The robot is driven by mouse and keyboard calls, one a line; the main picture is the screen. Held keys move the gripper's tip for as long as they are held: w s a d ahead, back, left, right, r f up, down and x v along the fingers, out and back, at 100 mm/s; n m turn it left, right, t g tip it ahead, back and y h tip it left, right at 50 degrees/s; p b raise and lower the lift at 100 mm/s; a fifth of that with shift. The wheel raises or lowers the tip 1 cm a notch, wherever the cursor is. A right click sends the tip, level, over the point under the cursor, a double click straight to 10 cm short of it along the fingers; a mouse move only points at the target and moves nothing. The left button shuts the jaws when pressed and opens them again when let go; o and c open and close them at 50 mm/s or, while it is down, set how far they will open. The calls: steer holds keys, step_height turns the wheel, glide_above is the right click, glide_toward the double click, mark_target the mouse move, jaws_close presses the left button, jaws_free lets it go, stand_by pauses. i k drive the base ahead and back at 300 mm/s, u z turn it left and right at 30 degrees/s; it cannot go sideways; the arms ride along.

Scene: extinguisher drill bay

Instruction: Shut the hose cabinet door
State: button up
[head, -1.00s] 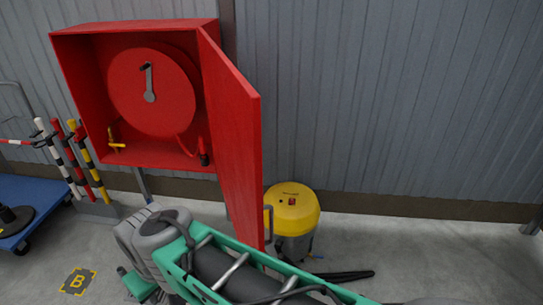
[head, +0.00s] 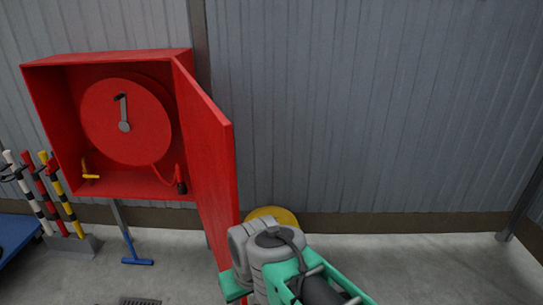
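The red hose cabinet (head: 55,140) is on the wall at the left, with a red hose reel (head: 140,135) inside. Its door (head: 208,150) is hinged on the cabinet's right side and stands wide open, swung out towards me. My grey wrist and green arm come in from the lower right and cover the door's lower outer corner in the picture. I cannot tell whether they touch it. My gripper's fingers do not show. The door's handle does not show either.
A yellow-topped drum (head: 272,214) stands by the wall, mostly hidden behind my wrist. Striped posts (head: 52,190) stand at the left beside a blue platform (head: 15,240). Floor at the right is clear.

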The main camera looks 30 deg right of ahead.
mark_target(208, 133)
steer(key=z, duration=1.8)
steer(key=i, duration=1.45)
steer(key=u, duration=2.7)
steer(key=k, duration=0.5)
steer(key=u, duration=1.35)
steer(key=i, duration=0.4)
steer(key=u, duration=0.3)
